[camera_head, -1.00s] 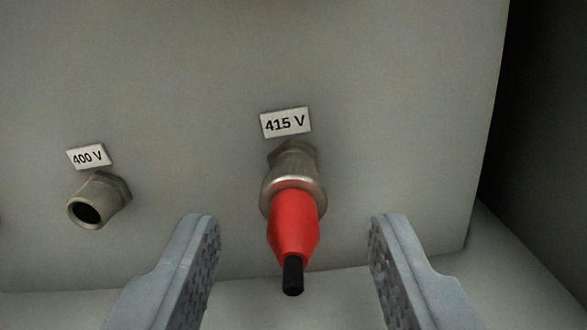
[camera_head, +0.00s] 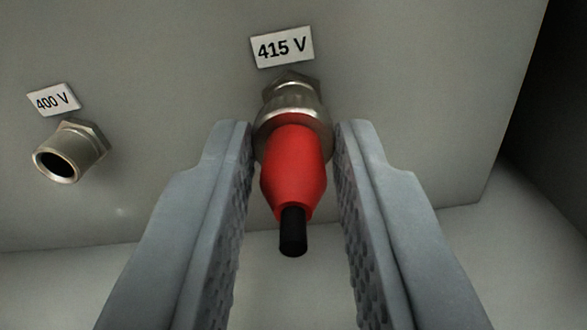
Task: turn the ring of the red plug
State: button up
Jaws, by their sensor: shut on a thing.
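The red plug (camera_head: 294,170) sits in the socket under the 415 V label, its black cable end (camera_head: 293,232) pointing toward me. Its metal ring (camera_head: 293,112) lies around the plug's far end, against the hex fitting on the panel. My gripper (camera_head: 293,135) is shut on the ring, one fingertip at its left side and one at its right. The red body lies between the fingers, with gaps beside its narrower near part. The ring's underside is hidden by the red body.
The 415 V label (camera_head: 282,47) is on the grey panel (camera_head: 400,70) above the plug. An empty metal socket (camera_head: 72,150) with a 400 V label (camera_head: 54,99) is at the left. A pale surface lies below the panel. The panel's right edge borders a dark area.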

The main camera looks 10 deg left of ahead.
jog(key=shift+m, duration=0.4)
jog(key=m, duration=0.4)
jog(key=shift+m, duration=0.4)
jog(key=m, duration=1)
jog(key=shift+m, duration=0.4)
jog(key=m, duration=0.4)
jog(key=shift+m, duration=0.4)
jog(key=o, duration=1)
